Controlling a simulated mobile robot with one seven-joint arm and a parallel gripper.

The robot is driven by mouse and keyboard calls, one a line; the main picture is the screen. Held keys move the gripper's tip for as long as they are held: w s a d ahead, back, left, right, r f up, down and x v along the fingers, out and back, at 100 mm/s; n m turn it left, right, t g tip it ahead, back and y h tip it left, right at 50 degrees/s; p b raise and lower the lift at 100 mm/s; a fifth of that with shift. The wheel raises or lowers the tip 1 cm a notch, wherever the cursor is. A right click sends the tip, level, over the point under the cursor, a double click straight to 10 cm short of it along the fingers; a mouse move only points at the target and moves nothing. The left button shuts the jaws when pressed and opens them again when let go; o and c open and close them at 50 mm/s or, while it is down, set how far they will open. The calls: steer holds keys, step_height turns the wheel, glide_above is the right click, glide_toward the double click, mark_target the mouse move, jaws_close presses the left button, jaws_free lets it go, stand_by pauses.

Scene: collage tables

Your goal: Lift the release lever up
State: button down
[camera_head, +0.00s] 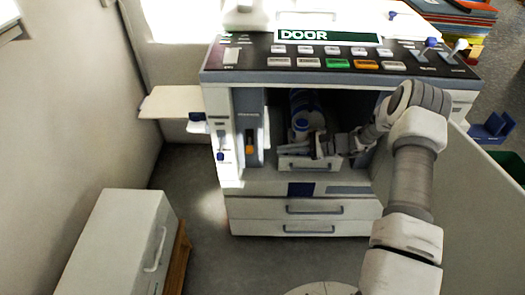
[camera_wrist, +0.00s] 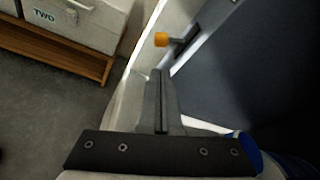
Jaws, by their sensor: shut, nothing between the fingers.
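The release lever appears to be the small orange-tipped lever (camera_head: 250,149) on the left side of the open compartment of the copier (camera_head: 219,102). In the wrist view its orange knob (camera_wrist: 161,39) sits on a short grey arm in a slot of the light frame. My gripper (camera_head: 288,151) reaches into the compartment from the right, pointing left. In the wrist view its fingers (camera_wrist: 158,74) are together and empty. Their tips lie just below the knob in the picture, apart from it. The exact depth between them is unclear.
A blue and white cylinder (camera_head: 300,122) stands in the compartment, close to my gripper; blue also shows at the wrist view's lower right (camera_wrist: 244,150). Drawers (camera_head: 300,209) lie below. A blue-handled lever (camera_head: 220,154) is outside on the left. The panel display (camera_head: 328,37) reads DOOR.

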mark_target(249, 144)
steer(key=b+x, duration=0.2)
steer(key=x, duration=0.8)
